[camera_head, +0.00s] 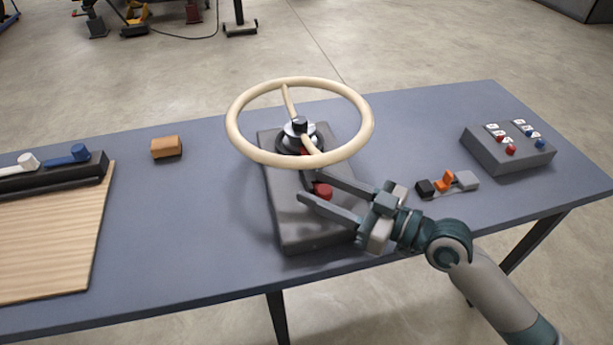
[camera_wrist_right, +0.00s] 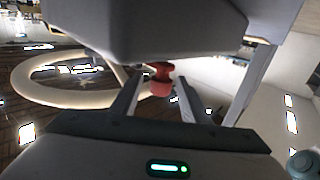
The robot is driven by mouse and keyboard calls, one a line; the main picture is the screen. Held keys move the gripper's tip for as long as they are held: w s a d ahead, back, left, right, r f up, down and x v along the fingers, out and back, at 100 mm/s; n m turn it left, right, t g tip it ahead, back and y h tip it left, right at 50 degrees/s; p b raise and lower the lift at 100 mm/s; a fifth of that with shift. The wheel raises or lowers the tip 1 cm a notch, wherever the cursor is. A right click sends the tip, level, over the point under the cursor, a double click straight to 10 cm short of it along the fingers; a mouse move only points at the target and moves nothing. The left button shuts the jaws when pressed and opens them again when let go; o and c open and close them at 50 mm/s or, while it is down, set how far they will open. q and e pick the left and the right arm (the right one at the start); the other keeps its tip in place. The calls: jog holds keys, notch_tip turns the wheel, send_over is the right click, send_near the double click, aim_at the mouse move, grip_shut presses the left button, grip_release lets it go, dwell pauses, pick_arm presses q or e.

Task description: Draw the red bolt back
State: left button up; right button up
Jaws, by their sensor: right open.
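The red bolt (camera_head: 322,191) shows as a short red knob on the grey box (camera_head: 287,207), below the near rim of the cream steering wheel (camera_head: 235,138). My right gripper (camera_head: 302,184) is open, with its two fingers reaching leftward on either side of the red knob. In the right wrist view the red knob (camera_wrist_right: 161,87) hangs from the grey box in the upside-down picture and shows between the spread fingers. I cannot tell whether either finger touches it. Part of the bolt is hidden by the wheel and fingers. My left gripper is not in view.
The steering wheel overhangs the box just beyond my fingers. To the right are a small fixture with an orange lever (camera_head: 445,180) and a grey button box (camera_head: 507,158). A brown block (camera_head: 166,147) and a wooden board (camera_head: 60,240) lie left, with clear tabletop between board and box.

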jog(key=shift+p+x, duration=0.3)
jog(key=shift+x, duration=1.4)
grip_shut()
jog(key=shift+s+d+p, duration=0.2)
jog(key=shift+s+d, duration=0.05)
jog(key=shift+s, duration=0.55)
jog(key=shift+s+d+p, duration=0.15)
jog(key=shift+s+d, duration=0.05)
jog(key=shift+s, duration=0.6)
jog(key=shift+w, duration=0.1)
jog(key=shift+c, duration=2.2)
grip_release()
jog(key=shift+f, duration=0.1)
jog(key=o, duration=0.4)
jog(key=shift+o, duration=0.2)
